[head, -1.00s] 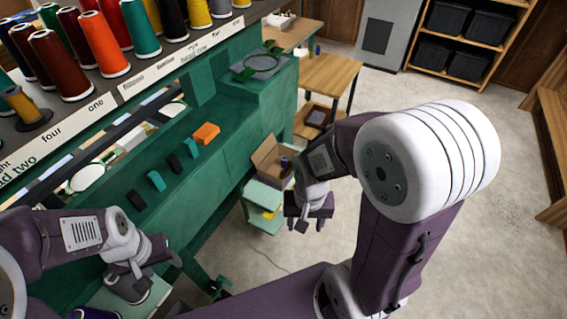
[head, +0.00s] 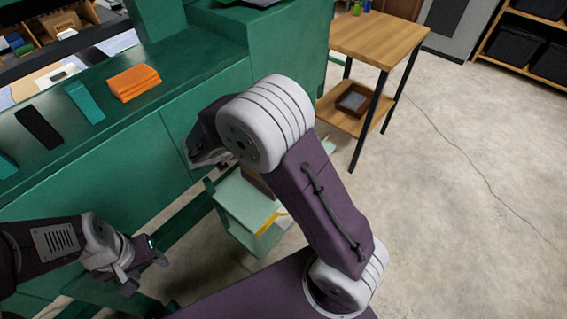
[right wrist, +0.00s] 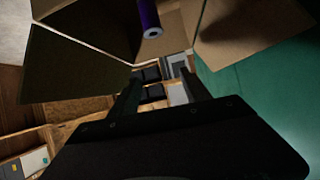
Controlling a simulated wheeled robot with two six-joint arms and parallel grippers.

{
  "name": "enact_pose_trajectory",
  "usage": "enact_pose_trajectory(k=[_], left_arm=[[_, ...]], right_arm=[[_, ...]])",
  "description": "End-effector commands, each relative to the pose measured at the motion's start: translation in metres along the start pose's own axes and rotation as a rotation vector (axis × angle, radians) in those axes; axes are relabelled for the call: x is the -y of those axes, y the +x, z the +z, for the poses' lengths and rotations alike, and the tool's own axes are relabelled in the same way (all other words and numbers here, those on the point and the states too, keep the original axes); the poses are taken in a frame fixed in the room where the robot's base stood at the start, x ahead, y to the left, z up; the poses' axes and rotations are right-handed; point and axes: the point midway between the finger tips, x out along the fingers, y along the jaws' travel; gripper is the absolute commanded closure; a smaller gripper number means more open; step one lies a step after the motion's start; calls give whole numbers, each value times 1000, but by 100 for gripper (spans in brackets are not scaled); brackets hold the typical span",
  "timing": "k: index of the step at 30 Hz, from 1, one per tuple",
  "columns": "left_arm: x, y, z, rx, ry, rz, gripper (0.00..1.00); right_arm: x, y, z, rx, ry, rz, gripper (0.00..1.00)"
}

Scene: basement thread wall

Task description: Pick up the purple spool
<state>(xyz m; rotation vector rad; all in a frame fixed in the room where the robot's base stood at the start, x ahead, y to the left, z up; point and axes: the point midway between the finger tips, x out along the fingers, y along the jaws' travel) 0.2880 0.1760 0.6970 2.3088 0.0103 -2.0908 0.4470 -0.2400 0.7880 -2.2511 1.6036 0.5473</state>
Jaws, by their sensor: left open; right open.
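The purple spool (right wrist: 149,17) shows at the top edge of the right wrist view, only partly in frame, in an open cardboard box (right wrist: 85,62) with raised flaps. My right gripper (right wrist: 158,80) is open and empty, and the spool appears apart from its fingers. In the head view my right arm hides the spool, most of the box and most of the right gripper. My left gripper (head: 145,268) is open and empty at the lower left, beside the green machine's front.
A pale green cart (head: 245,205) stands under my right arm. The green machine (head: 110,165) bears an orange cloth (head: 134,83) and dark and teal blocks. A wooden table (head: 378,38) with a tray (head: 354,100) below stands behind. The floor at right is clear.

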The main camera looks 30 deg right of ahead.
Motion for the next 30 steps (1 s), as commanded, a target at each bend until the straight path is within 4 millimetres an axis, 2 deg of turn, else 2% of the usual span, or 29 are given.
enact_pose_trajectory(k=[1, 3, 6, 11, 14, 19, 25, 30], left_arm=[[1, 38, 4, 0, 0, 0, 45], [1, 52, 5, -1, 0, 0, 45], [1, 59, 6, -1, 0, 0, 45], [1, 56, 5, -1, 0, 0, 45], [1, 58, 6, -1, 0, 0, 45], [1, 66, 6, -1, 0, 0, 45], [1, 69, 7, -1, 0, 0, 45], [2, 77, 8, -1, 0, 0, 45]], right_arm=[[2, 14, 43, 0, -25, -13, 45], [3, 16, 64, -2, -52, -26, 45], [5, 14, 75, -1, -68, -39, 45], [6, 12, 74, 0, -70, -43, 45], [5, 18, 74, 0, -69, -40, 45], [5, 45, 75, 1, -69, -38, 45], [5, 60, 73, 1, -69, -38, 45], [3, 91, 70, 2, -69, -37, 45]])
